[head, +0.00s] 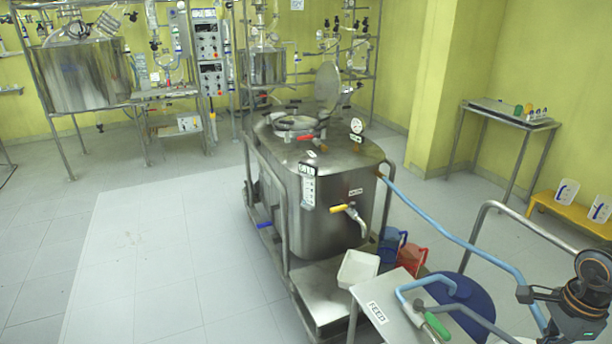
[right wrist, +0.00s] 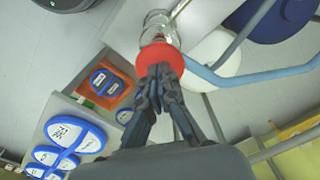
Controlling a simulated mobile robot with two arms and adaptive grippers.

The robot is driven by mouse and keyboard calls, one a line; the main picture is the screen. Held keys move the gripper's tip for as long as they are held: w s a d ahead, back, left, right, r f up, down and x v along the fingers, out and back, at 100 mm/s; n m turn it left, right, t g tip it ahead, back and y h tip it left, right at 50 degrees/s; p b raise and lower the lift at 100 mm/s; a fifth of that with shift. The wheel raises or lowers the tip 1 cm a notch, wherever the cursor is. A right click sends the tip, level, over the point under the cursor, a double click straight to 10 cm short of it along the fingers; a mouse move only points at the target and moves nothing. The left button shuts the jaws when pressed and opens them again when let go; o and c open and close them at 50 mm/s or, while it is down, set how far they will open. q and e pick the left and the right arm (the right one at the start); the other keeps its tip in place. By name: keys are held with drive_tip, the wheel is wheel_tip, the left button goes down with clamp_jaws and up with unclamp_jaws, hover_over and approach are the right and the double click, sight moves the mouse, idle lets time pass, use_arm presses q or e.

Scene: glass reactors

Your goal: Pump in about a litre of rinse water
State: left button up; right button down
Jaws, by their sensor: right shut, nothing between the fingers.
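A steel tank (head: 322,205) stands on a wheeled frame in the middle of the head view, its round lid (head: 328,85) raised. A blue hose (head: 440,228) runs from its right side toward the lower right. A small table labelled FEED (head: 375,290) carries a curved blue tube (head: 425,284) and a green-handled part (head: 436,325). My right arm (head: 585,295) is at the lower right edge. In the right wrist view my right gripper (right wrist: 160,75) is shut and empty, its tips over a red round piece (right wrist: 150,57) below clear glass (right wrist: 160,22); contact is unclear. My left gripper is out of view.
Blue (head: 390,245) and red (head: 411,260) jugs and a white tray (head: 358,268) sit by the tank. A dark blue drum (head: 462,300) and a metal rail (head: 540,232) are close to my right arm. The floor at left is clear.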

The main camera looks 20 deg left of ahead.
wheel_tip(320, 180, down, 4)
drive_tip(key=shift+s+r+b, duration=0.1)
drive_tip(key=shift+r+b, duration=0.05)
drive_tip(key=shift+b, duration=1)
drive_tip(key=shift+r, duration=0.2)
wheel_tip(320, 180, up, 9)
drive_tip(key=p, duration=0.5)
drive_tip(key=shift+f, duration=0.2)
wheel_tip(320, 180, down, 9)
drive_tip(key=b, duration=0.7)
drive_tip(key=shift+r+p, duration=2.8)
drive_tip(key=shift+r, duration=1.8)
